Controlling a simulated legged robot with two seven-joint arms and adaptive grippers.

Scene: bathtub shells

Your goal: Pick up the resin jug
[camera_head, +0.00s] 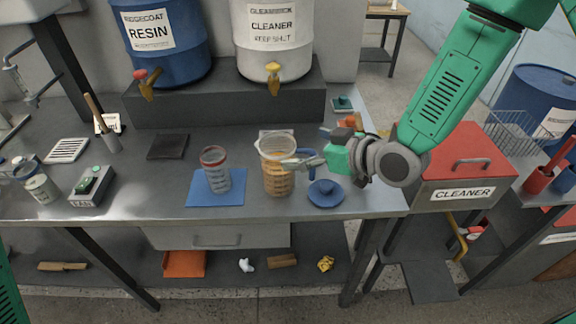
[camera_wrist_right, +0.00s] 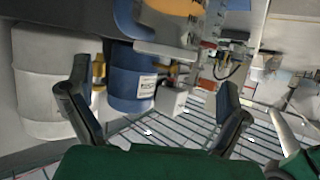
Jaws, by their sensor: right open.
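The resin jug (camera_head: 276,172) is a clear measuring jug with amber liquid, standing upright on the steel bench. An orange shape lies at that view's top edge, cut off. My left gripper is not in view.
A clear cup (camera_head: 215,168) stands on a blue mat (camera_head: 201,200) left of the jug. A blue lid-like piece (camera_head: 325,194) lies right of the jug. Behind are a blue resin drum (camera_head: 172,62) and a white cleaner drum (camera_head: 272,55). A red cleaner bin (camera_head: 462,143) stands right.

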